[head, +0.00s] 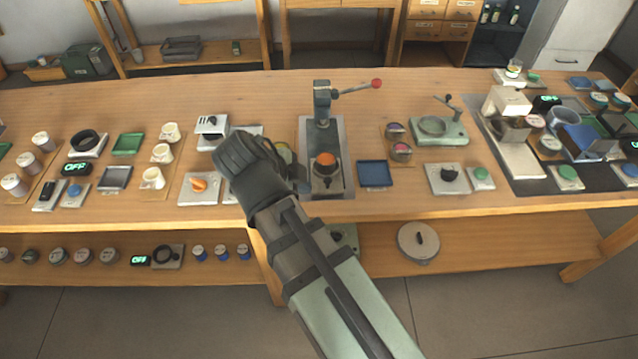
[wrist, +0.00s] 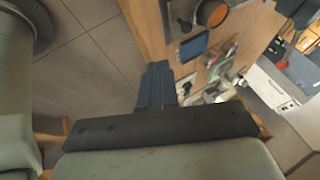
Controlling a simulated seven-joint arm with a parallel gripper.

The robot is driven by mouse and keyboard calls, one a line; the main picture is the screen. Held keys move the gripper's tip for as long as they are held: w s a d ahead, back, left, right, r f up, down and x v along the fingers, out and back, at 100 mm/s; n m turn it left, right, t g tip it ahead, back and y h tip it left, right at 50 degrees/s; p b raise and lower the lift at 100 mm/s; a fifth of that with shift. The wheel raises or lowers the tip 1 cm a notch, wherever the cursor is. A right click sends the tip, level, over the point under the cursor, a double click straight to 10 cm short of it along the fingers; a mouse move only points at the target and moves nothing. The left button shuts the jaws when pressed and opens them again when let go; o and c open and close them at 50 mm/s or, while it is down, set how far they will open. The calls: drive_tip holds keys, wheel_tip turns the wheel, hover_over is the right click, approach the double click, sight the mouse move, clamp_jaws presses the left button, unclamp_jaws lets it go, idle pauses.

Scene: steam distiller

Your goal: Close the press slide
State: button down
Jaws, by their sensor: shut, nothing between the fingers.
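The press (head: 322,105) stands near the middle of the table on a grey base plate, with a lever ending in a red knob at its top right. Low on its front is a dark slide part with an orange round piece (head: 326,159) on it. In the head view my arm's dark end is just left of the press and hides part of the table there. I cannot tell how far out the slide is.
A dark blue tray (head: 375,173) lies right of the press, with small jars (head: 400,152) behind it. A green-grey device with a handle (head: 440,130) stands farther right. A white plate with an orange knob (head: 199,185) lies left of my arm.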

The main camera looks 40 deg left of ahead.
drive_tip(key=x, duration=1)
drive_tip(key=shift+f, duration=0.1)
drive_tip(key=shift+w+a+f, duration=0.1)
drive_tip(key=shift+w+a, duration=0.65)
drive_tip(key=shift+w, duration=0.3)
drive_tip(key=shift+w+a+f, duration=0.15)
drive_tip(key=shift+w+a, duration=0.15)
drive_tip(key=shift+w, duration=0.25)
drive_tip(key=w+a, duration=1)
drive_tip(key=shift+w+a, duration=0.1)
drive_tip(key=s+d, duration=0.2)
drive_tip(key=s, duration=0.1)
drive_tip(key=shift+s+d+r, duration=0.3)
drive_tip(key=shift+r, duration=0.1)
drive_tip(key=v, duration=1)
